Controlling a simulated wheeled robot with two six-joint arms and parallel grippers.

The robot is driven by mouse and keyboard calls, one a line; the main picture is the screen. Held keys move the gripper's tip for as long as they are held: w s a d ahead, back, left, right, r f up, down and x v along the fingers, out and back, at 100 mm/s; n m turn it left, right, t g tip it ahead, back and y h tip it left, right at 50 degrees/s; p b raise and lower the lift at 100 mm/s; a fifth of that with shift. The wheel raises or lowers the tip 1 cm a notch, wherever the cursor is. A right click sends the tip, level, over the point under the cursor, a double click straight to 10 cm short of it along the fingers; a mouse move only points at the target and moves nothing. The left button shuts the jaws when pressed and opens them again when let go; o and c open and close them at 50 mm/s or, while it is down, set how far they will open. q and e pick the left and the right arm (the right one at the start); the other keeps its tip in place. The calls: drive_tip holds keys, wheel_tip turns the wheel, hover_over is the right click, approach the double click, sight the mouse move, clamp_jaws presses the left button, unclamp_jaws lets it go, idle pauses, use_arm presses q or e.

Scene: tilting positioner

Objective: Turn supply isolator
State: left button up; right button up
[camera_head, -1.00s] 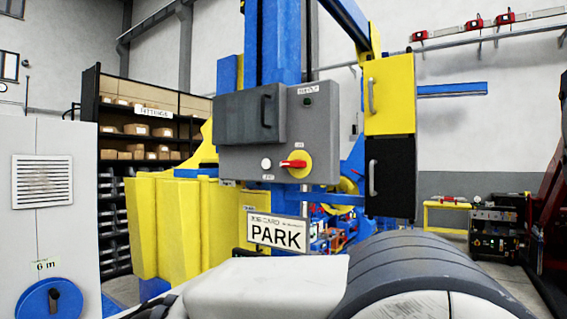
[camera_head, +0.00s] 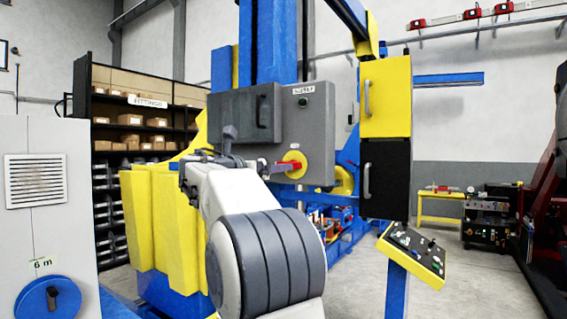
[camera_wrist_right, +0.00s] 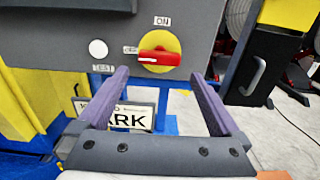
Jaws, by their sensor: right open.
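The supply isolator is a red handle on a yellow disc (camera_head: 293,165), on the front of a grey box (camera_head: 319,125). In the right wrist view the red handle (camera_wrist_right: 159,58) lies about level, its white mark at the left end; an ON label (camera_wrist_right: 162,21) sits above the disc. My right gripper (camera_wrist_right: 160,76) is open and empty, its two fingers apart below and either side of the handle, not touching it. In the head view my right gripper (camera_head: 232,157) is in front of the box, partly covering it left of the handle. My left gripper is not in view.
A white round button (camera_wrist_right: 98,48) is left of the isolator. A PARK sign (camera_wrist_right: 140,118) hangs below, partly behind the fingers. A black cabinet door with handle (camera_head: 385,180) is to the right. A sloped control panel (camera_head: 413,252) stands lower right, with open floor beyond.

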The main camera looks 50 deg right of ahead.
drive_tip(key=w+d+p, duration=0.1)
drive_tip(key=d+p, duration=0.1)
drive_tip(key=d, duration=0.4)
drive_tip(key=shift+d, duration=0.35)
drive_tip(key=shift+w, duration=0.1)
drive_tip(key=c, duration=1.1)
drive_tip(key=shift+o, duration=0.2)
